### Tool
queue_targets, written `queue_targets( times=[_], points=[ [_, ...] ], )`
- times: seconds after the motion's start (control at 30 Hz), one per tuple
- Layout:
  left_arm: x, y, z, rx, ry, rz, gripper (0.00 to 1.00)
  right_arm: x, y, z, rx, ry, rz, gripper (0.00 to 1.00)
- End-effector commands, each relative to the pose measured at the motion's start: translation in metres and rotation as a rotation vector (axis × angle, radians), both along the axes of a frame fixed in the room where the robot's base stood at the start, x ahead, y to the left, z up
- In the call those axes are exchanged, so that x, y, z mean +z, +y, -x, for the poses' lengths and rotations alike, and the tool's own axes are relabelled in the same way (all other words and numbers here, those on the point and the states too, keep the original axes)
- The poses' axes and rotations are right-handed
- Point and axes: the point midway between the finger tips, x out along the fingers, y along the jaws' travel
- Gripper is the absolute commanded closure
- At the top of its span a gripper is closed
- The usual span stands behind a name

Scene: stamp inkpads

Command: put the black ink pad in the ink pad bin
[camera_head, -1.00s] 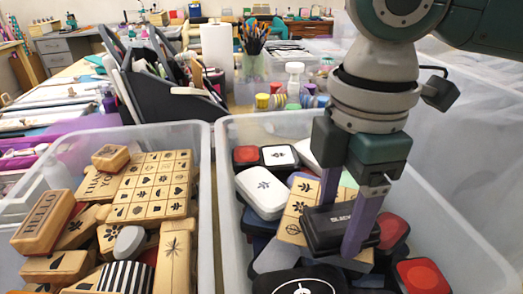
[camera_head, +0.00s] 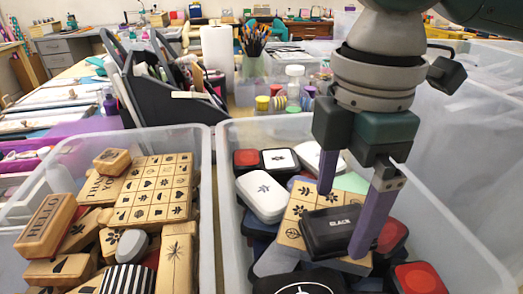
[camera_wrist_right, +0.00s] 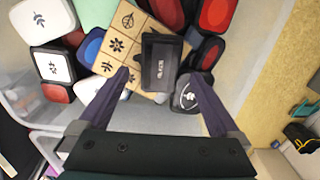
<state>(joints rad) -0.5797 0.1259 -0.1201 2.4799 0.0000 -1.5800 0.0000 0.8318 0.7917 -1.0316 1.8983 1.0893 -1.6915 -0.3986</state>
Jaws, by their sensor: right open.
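The black ink pad (camera_head: 330,232), a dark case marked BLACK, rests on a wooden stamp block (camera_head: 297,207) inside the clear ink pad bin (camera_head: 228,200). My right gripper (camera_head: 343,222) is open above the pad, one finger to each side, with gaps showing between fingers and pad. In the wrist view the pad (camera_wrist_right: 160,62) lies between and beyond the spread fingertips (camera_wrist_right: 160,76). My left gripper is not in view.
Other ink pads, white (camera_head: 262,195), red-topped (camera_head: 418,278) and dark, fill the bin around it. A second clear bin (camera_head: 207,190) at left holds wooden stamps. A black organizer (camera_head: 165,85), a pen cup (camera_head: 254,65) and small bottles stand behind.

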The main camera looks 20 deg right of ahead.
Motion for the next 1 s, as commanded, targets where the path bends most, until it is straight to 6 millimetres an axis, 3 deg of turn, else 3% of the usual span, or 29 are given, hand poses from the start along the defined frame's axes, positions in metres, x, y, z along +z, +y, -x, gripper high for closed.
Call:
queue_targets(
  times=[0.03, 0.2, 0.4, 0.6, 1.0],
  points=[
    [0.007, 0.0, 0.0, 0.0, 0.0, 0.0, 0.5, 0.016, 0.0, -0.001, 0.002, -0.004, 0.0, 0.01],
    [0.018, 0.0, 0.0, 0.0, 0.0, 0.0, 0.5, 0.056, 0.0, -0.001, 0.0, -0.005, 0.0, 0.01],
    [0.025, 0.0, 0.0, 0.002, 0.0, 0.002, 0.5, 0.088, 0.0, -0.001, 0.0, -0.002, 0.0, 0.01],
    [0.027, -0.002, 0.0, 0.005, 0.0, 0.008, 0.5, 0.098, 0.0, 0.0, 0.0, 0.001, 0.001, 0.01],
    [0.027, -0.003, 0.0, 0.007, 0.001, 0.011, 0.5, 0.098, 0.0, 0.0, 0.0, 0.001, 0.0, 0.01]
  ],
)
